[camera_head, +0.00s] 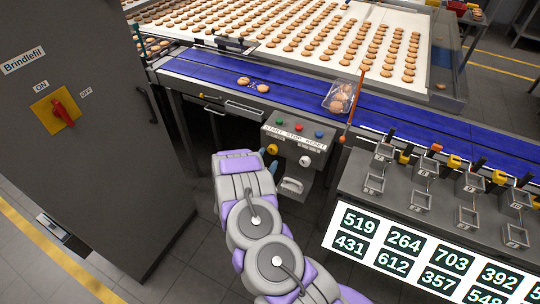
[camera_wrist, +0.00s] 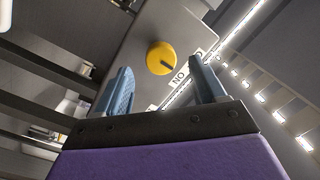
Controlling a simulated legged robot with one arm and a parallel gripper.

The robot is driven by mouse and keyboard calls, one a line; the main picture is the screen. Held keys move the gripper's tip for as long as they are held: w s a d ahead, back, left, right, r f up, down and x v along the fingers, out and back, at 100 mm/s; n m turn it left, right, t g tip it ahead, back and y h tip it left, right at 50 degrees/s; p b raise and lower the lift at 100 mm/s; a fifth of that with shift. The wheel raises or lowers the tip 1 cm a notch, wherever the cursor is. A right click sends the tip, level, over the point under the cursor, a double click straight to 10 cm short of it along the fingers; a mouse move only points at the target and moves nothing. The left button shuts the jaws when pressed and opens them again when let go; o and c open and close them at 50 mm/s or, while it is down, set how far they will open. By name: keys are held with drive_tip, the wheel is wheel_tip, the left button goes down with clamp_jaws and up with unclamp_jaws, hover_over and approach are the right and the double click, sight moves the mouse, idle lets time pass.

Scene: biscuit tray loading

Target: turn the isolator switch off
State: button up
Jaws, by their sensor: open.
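The isolator switch (camera_head: 63,112) is a red handle on a yellow plate (camera_head: 41,110) on the dark cabinet at the left. Its upper end leans toward the ON label (camera_head: 41,85); the OFF label (camera_head: 86,91) is to the right. My gripper (camera_head: 269,160) is well right of the switch, at the control box (camera_head: 299,130) by the conveyor. Its blue fingers are open and empty. In the wrist view my gripper (camera_wrist: 160,66) has a yellow round knob (camera_wrist: 160,57) with a dark slot between its fingertips; contact cannot be told. The isolator is not in the wrist view.
The cabinet (camera_head: 95,190) has a dark handle (camera_head: 147,105) on its right side. A blue conveyor (camera_head: 300,88) carries biscuits and a clear pack (camera_head: 340,97). A grey bench (camera_head: 425,185) with small metal holders stands right.

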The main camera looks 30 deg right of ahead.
sight(271, 152)
drive_tip(key=shift+x, duration=1.9)
drive_tip(key=shift+c, duration=0.2)
drive_tip(key=c, duration=1)
